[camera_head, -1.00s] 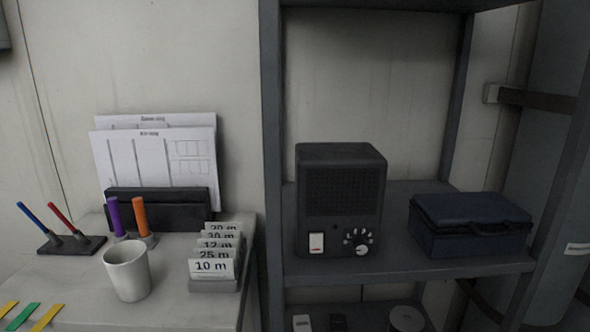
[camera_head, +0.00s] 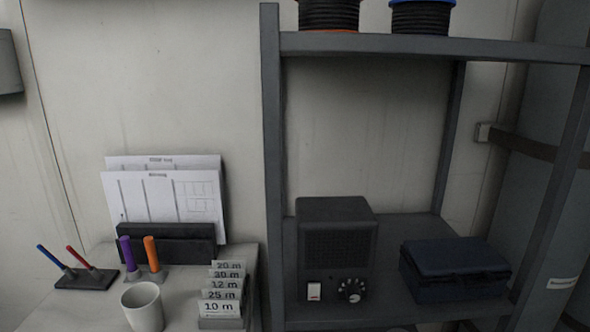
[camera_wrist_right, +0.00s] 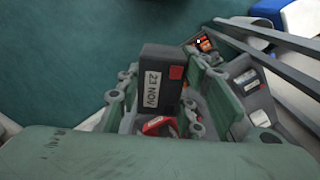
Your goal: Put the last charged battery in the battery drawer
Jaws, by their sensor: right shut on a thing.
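A black battery (camera_wrist_right: 160,82) with a white label reading "23 NOV" and a red square shows in the right wrist view. My right gripper (camera_wrist_right: 168,95), with grey-green fingers on both sides of it, is shut on it. A small red piece shows just below the battery, between the fingers; I cannot tell what it is. I cannot make out the battery drawer in either view. My left gripper is in neither view.
In the head view, a grey shelf (camera_head: 370,43) holds a black radio-like box (camera_head: 337,240) and a dark blue case (camera_head: 455,268). A desk on the left bears a white mug (camera_head: 143,306), cards and pens. Grey rails (camera_wrist_right: 270,35) and small items show right in the wrist view.

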